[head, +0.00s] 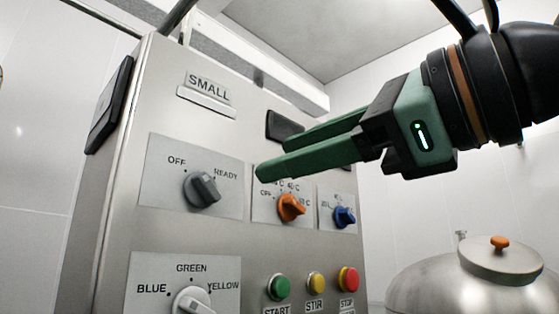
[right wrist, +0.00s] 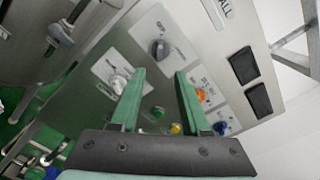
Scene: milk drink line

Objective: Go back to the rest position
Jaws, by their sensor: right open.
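My right gripper (head: 290,145) reaches in from the upper right of the head view, in front of the control panel (head: 120,180). Its green fingers are apart with nothing between them. They overlap the top of the plate with the orange knob (head: 291,207). The grey OFF/READY knob (head: 203,189) lies left of the fingertips, clear of them. In the right wrist view both green fingers (right wrist: 158,80) point toward the panel, spread apart, and the grey knob (right wrist: 158,48) shows beyond them. My left gripper is not in the head view.
A blue knob (head: 344,217) sits right of the orange one. Below are green (head: 279,287), yellow (head: 316,283) and red (head: 348,279) buttons, and a white colour selector (head: 192,300). A steel vessel with an orange-knobbed lid (head: 500,262) stands at lower right.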

